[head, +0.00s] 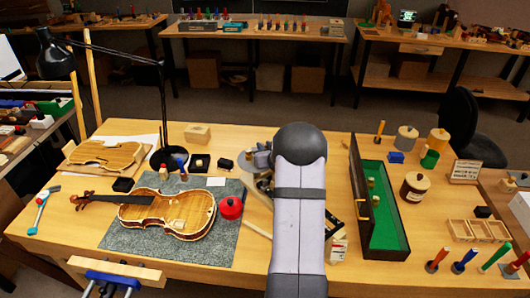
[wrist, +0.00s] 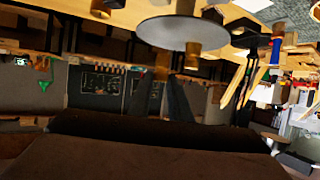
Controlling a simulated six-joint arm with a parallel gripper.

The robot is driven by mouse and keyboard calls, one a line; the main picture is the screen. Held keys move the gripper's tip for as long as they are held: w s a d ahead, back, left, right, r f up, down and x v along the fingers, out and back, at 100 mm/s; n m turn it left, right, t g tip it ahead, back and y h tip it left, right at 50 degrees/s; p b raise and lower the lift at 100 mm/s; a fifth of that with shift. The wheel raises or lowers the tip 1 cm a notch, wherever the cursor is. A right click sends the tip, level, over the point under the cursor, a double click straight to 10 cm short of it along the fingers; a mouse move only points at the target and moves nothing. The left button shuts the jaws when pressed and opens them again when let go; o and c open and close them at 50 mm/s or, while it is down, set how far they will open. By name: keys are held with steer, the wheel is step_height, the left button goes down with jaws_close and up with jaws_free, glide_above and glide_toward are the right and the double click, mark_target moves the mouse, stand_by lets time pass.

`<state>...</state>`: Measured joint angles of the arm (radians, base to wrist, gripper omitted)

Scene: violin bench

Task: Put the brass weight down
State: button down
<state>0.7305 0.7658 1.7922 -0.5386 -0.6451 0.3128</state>
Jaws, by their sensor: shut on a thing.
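In the wrist view, the brass weight (wrist: 191,58) is a small gold cylinder at the tips of my gripper (wrist: 178,78), whose dark fingers are shut on it. A round grey plate (wrist: 172,35) on a brass stem (wrist: 185,7) is right beside the weight. I cannot tell whether the weight touches the plate. The wrist picture looks upside down, with the bench along its top. In the head view my arm covers the weight and most of my gripper. A pale round plate (head: 264,184) shows partly at the left of my arm.
A violin body (head: 165,212) lies on a grey mat (head: 130,245), with a red round pot (head: 231,208) at the mat's right. A black lamp (head: 163,110) stands behind. A green-lined case (head: 388,238) lies open to the right of my arm, with jars (head: 414,187) beyond.

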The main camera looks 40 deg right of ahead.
steer(key=shift+f, duration=1.4)
steer(key=shift+f, duration=0.15)
steer(key=c, duration=1.6)
jaws_free()
steer(key=shift+c, duration=0.2)
steer(key=shift+s+r, duration=0.1)
steer(key=shift+r, duration=0.1)
steer(key=b+v, duration=0.2)
steer(key=v, duration=0.9)
steer(key=shift+s+a+r, duration=0.15)
steer(key=shift+s+a, duration=0.05)
steer(key=shift+s, duration=0.05)
